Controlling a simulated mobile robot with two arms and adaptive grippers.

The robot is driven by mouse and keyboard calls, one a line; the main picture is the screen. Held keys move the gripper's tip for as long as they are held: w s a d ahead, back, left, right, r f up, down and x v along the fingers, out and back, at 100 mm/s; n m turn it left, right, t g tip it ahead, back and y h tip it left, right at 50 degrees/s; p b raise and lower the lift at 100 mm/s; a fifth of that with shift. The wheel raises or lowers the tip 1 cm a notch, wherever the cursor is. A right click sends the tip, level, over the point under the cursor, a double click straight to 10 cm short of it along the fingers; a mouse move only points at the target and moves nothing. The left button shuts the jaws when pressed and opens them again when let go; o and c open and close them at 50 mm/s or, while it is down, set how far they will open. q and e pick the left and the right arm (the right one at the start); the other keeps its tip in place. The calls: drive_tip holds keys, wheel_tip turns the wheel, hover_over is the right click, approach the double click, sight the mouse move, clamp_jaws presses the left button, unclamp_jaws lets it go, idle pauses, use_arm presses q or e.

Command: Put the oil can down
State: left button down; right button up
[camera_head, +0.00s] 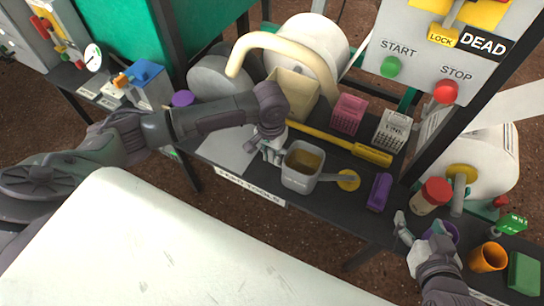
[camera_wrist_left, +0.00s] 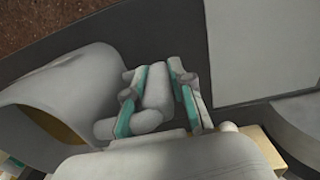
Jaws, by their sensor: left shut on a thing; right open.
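The grey oil can (camera_head: 298,180), open at the top with yellowish-brown contents, is upright near the front edge of the dark bench. A grey spout with a yellow disc beside it points right. My left gripper (camera_head: 271,152) is at the can's left side, shut on its handle. In the left wrist view, the fingers (camera_wrist_left: 160,98) close around the grey handle, and the can's body (camera_wrist_left: 60,90) lies to the left. I cannot tell whether the can's base touches the bench.
Behind the can lie a yellow bar (camera_head: 345,142), a pink basket (camera_head: 348,113) and a white basket (camera_head: 391,131). A purple block (camera_head: 380,191) and a red-lidded jar (camera_head: 432,196) stand to its right. An orange cup (camera_head: 488,257) and green box (camera_head: 524,272) are at far right.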

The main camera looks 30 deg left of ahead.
use_arm(q)
drive_tip(key=shift+f, duration=0.15)
use_arm(e)
drive_tip(key=shift+w+a+r+t, duration=0.15)
drive_tip(key=shift+w+r+t, duration=0.15)
drive_tip(key=shift+r, duration=0.1)
drive_tip(key=shift+s, duration=0.1)
use_arm(q)
drive_tip(key=c, duration=1)
unclamp_jaws()
drive_tip(key=shift+f, duration=0.15)
use_arm(e)
drive_tip(key=shift+s+f, duration=0.15)
drive_tip(key=shift+f, duration=0.15)
